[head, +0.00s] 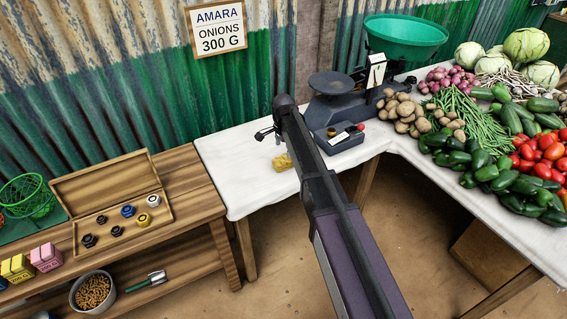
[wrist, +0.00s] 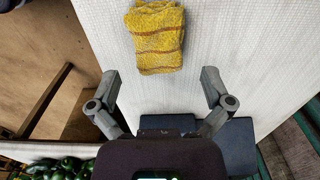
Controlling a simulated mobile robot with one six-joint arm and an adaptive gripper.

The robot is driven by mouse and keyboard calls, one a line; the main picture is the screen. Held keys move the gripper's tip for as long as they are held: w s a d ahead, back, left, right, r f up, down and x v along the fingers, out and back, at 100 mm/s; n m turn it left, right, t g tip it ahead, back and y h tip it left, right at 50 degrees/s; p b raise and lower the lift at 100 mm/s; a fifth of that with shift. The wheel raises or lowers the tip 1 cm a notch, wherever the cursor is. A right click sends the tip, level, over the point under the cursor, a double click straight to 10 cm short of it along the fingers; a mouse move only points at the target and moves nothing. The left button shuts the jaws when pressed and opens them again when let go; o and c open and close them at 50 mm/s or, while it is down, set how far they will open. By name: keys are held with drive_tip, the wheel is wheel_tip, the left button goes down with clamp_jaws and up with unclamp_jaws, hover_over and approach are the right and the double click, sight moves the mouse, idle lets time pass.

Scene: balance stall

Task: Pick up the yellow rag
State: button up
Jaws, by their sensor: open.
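The yellow rag (head: 282,162) lies folded on the white-covered table (head: 232,190), just left of my arm in the head view. In the wrist view the rag (wrist: 156,38) is a yellow bundle with darker stripes, near the top centre. My gripper (wrist: 160,82) is open and empty there, with its two fingers spread wide and the rag beyond the fingertips, between their lines. In the head view my gripper (head: 266,132) shows only partly, at the far end of my arm, above and left of the rag.
A dark box (head: 340,141) with small items sits right of my arm, before the scale (head: 345,102) with a green bowl. Potatoes (head: 402,112) and other vegetables fill the right table. A wooden bench (head: 195,185) with an open weight case stands left. White cloth around the rag is clear.

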sight(283, 158)
drive_tip(key=shift+s+f+b, duration=0.15)
drive_tip(key=shift+f+b, duration=2.25)
drive_tip(key=shift+f, duration=0.15)
drive_tip(key=c, duration=1.1)
drive_tip(key=shift+r, duration=0.2)
wheel_tip(283, 158, up, 3)
drive_tip(key=p, duration=0.3)
drive_tip(key=shift+r+p, duration=0.15)
drive_tip(key=shift+p, duration=0.15)
drive_tip(key=s+d, duration=0.1)
drive_tip(key=s, duration=0.4)
drive_tip(key=s+d+r+p, duration=0.1)
drive_tip(key=s+d, duration=0.1)
drive_tip(key=s, duration=0.3)
drive_tip(key=s+d, duration=0.1)
drive_tip(key=s, duration=0.4)
drive_tip(key=shift+s+d+r, duration=0.2)
